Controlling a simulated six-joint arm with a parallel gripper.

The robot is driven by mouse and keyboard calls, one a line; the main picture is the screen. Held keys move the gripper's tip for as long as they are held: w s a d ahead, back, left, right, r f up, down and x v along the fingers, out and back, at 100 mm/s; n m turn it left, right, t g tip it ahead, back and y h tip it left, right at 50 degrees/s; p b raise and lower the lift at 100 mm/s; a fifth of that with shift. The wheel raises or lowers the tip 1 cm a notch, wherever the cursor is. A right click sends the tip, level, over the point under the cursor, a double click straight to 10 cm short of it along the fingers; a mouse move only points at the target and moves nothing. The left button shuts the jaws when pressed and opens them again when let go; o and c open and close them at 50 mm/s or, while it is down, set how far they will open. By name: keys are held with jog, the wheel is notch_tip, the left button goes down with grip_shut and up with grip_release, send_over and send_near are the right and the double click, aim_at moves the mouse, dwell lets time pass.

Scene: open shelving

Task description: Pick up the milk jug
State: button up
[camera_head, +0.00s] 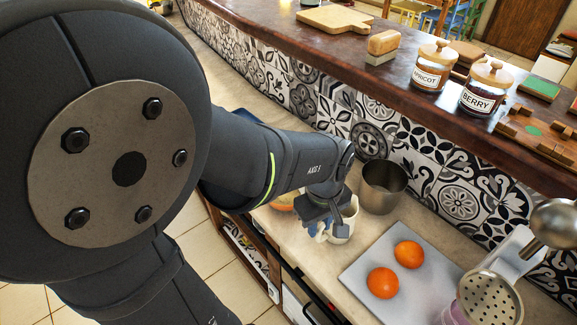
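A white jug-like vessel (344,229) stands on the light counter, partly hidden behind my gripper. I take it for the milk jug, though its handle and spout cannot be made out clearly. My gripper (331,222) points down right at this vessel, with its fingers around or against its upper part. Whether the fingers are open or shut on it cannot be told, since the gripper's own body covers the contact. A plain metal cup (384,188) stands just behind and to the right, close to my gripper.
A pale board (395,268) with two oranges (383,283) lies to the right. A metal juicer-like device (491,296) stands at the lower right. An orange-coloured item (285,202) is left of my gripper. A tiled wall and raised wooden ledge with jars (434,67) run behind.

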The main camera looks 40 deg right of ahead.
aim_at(319, 234)
notch_tip(319, 234, down, 4)
jog(key=shift+s+f, duration=0.1)
jog(key=shift+f, duration=0.05)
grip_shut()
jog(key=shift+r, duration=0.2)
